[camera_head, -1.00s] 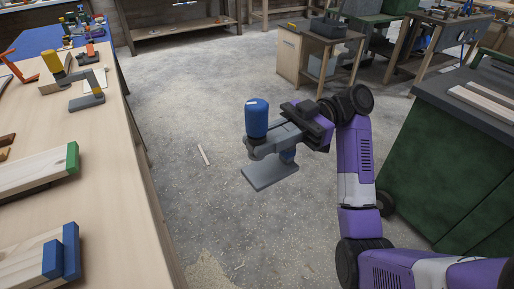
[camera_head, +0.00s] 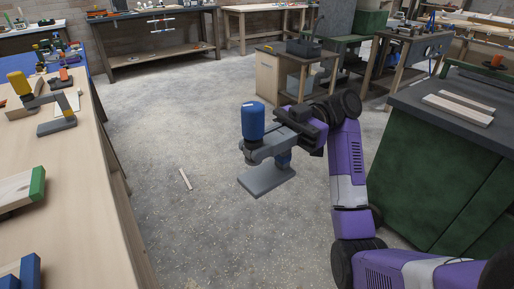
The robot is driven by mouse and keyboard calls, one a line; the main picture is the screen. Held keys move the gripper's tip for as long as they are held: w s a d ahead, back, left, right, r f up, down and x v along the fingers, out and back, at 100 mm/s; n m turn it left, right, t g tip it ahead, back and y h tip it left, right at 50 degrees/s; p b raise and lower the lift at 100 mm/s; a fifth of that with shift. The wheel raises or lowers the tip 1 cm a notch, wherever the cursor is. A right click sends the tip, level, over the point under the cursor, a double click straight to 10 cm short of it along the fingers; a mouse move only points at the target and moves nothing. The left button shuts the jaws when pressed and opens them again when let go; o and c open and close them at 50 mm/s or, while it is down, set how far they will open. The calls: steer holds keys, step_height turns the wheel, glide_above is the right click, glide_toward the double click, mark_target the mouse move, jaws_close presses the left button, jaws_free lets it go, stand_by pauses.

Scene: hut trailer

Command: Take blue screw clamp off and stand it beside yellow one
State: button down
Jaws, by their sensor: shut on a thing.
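The blue screw clamp (camera_head: 266,182) is grey with a blue cylindrical handle on top and a flat grey foot at the bottom. My gripper (camera_head: 279,150) is shut on it and holds it upright in the air over the floor, right of the long workbench. The exact finger contact is hard to make out. The yellow screw clamp (camera_head: 56,125), grey with a yellow handle, stands on the workbench at the left, well apart from my gripper.
The wooden workbench (camera_head: 85,200) runs along the left, with green-ended (camera_head: 38,182) and blue-ended (camera_head: 28,275) boards near its front. Orange-handled tools stand farther back. A green cabinet (camera_head: 435,170) with a dark top is at right. Concrete floor between is clear except a small stick (camera_head: 185,179).

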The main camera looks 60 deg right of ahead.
mark_target(260, 121)
steer(key=shift+r, duration=0.2)
steer(key=shift+r+p, duration=1.7)
steer(key=shift+r, duration=0.75)
